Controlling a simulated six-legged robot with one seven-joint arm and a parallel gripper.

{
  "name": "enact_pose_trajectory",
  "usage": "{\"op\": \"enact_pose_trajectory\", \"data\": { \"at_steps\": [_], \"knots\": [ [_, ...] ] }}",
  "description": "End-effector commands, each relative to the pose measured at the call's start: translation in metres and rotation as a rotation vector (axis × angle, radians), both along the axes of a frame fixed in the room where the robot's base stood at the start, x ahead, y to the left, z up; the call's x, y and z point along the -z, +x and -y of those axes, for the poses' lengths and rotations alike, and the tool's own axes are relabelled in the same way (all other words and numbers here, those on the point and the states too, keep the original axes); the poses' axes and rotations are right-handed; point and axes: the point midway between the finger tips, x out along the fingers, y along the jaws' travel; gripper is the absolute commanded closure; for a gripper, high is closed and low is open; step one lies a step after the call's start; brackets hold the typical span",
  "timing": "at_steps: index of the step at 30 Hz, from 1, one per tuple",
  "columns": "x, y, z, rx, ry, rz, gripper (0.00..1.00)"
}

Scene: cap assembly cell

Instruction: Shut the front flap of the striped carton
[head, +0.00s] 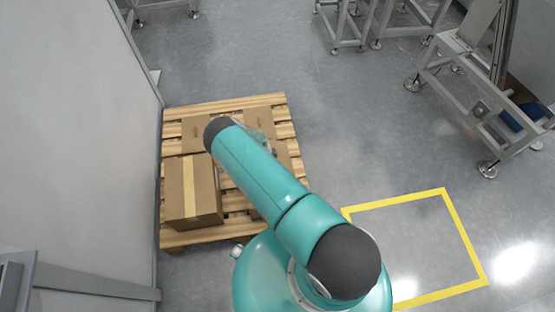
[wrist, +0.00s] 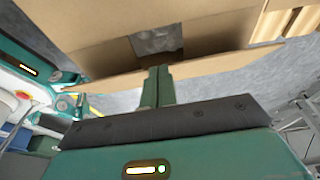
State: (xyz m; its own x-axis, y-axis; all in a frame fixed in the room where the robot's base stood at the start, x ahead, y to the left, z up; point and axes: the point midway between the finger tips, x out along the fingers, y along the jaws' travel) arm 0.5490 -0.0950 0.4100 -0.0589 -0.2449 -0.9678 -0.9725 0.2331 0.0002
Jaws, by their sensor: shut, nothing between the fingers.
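In the wrist view, my gripper (wrist: 158,72) has its two green fingers together, with nothing between them. The fingertips overlap the edge of a brown cardboard panel (wrist: 205,68), which looks like a flap; I cannot tell whether they touch. Beyond it is more of an open cardboard carton (wrist: 85,28), with a grey patch showing through a gap. No stripes show on the part in view. In the head view, my arm hides my gripper and most of a carton (head: 282,150) on the pallet, so its flap cannot be made out there.
A closed carton (head: 180,190) with a pale tape stripe stands at the pallet's left. The wooden pallet (head: 235,106) lies beside a pale wall (head: 75,130). A yellow floor outline (head: 463,235) is to the right, with metal frames (head: 455,90) at the upper right. The middle floor is clear.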

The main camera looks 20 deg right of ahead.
Motion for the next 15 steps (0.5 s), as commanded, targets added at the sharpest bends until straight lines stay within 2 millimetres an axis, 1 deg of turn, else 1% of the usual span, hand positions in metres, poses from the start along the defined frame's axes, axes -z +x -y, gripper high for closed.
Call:
{"op": "enact_pose_trajectory", "data": {
  "at_steps": [1, 6, 15],
  "knots": [
    [0.006, 0.001, -0.005, -0.003, 0.000, -0.001, 1.00],
    [0.023, 0.003, -0.016, -0.003, -0.001, -0.001, 1.00],
    [0.045, 0.006, -0.026, -0.001, 0.000, 0.000, 1.00]
  ]
}}
